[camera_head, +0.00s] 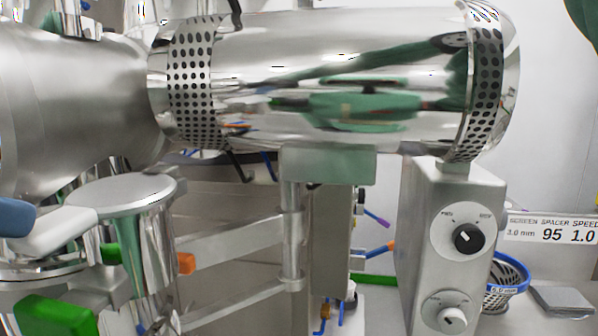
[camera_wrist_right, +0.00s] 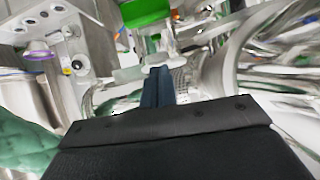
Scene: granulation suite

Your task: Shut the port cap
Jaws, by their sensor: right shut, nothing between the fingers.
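A round, flat metal cap (camera_head: 125,193) sits over a polished port (camera_head: 140,245) at the lower left of the head view. It looks roughly level; I cannot tell whether it is fully seated. A white handle (camera_head: 55,230) reaches left from near the cap's rim. The blue fingertips of my right gripper (camera_head: 14,217) show at the left edge, close to the handle's outer end. In the right wrist view the fingers (camera_wrist_right: 158,85) are together and empty, with the white handle (camera_wrist_right: 138,74) just beyond their tips; contact is unclear. My left gripper is not seen.
A large polished drum (camera_head: 330,45) spans the top. Green (camera_head: 55,315) and orange (camera_head: 186,263) pieces are near the port. A control box (camera_head: 455,230) with knobs, a blue basket (camera_head: 508,272) and a grey block (camera_head: 560,300) are on the right.

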